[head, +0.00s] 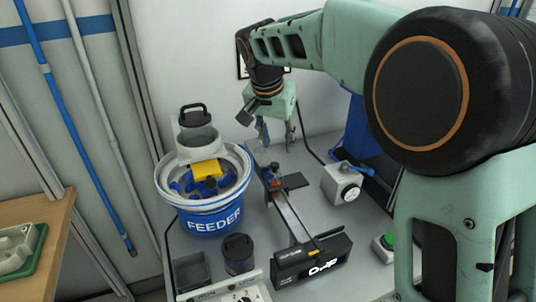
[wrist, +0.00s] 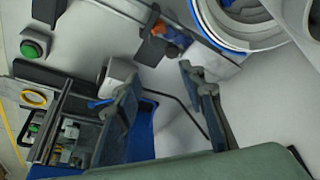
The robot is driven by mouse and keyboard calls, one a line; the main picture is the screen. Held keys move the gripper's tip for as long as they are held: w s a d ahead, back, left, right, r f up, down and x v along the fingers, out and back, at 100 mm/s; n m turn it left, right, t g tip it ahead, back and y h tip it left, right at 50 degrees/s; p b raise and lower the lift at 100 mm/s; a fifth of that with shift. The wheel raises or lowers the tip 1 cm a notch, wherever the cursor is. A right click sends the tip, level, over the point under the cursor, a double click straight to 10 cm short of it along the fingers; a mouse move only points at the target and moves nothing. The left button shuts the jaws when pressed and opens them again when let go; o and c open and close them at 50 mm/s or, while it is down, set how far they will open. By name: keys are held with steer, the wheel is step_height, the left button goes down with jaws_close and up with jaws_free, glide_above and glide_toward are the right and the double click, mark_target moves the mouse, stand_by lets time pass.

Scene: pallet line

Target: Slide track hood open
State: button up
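A narrow grey track (head: 291,216) runs from beside the feeder bowl to a black box (head: 322,266) with white lettering and a yellow mark on top. A dark flat plate (head: 294,181) sits at the track's far end, beside small orange and blue parts. I cannot tell for sure which dark cover is the hood. My gripper (head: 276,133) is open and empty, pointing down behind the track's far end, touching nothing. In the wrist view my gripper's fingers (wrist: 158,78) are spread apart, with the track (wrist: 205,40) beyond them near the top.
The blue feeder bowl (head: 212,222) with blue parts stands left of the track. A grey box with a knob (head: 342,184) stands right of it. A black canister (head: 238,255), an open dark bin (head: 190,272) and a green button (head: 388,241) are near the front.

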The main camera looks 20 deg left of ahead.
mark_target(275, 164)
steer(key=x, duration=0.3)
steer(key=a+x, duration=0.1)
steer(key=x, duration=0.3)
steer(key=a+x, duration=0.1)
steer(key=x, duration=0.2)
steer(key=shift+w+a+f+p, duration=0.2)
steer(key=shift+f+p, duration=0.1)
steer(key=shift+p, duration=0.1)
steer(key=shift+d, duration=0.1)
jaws_close()
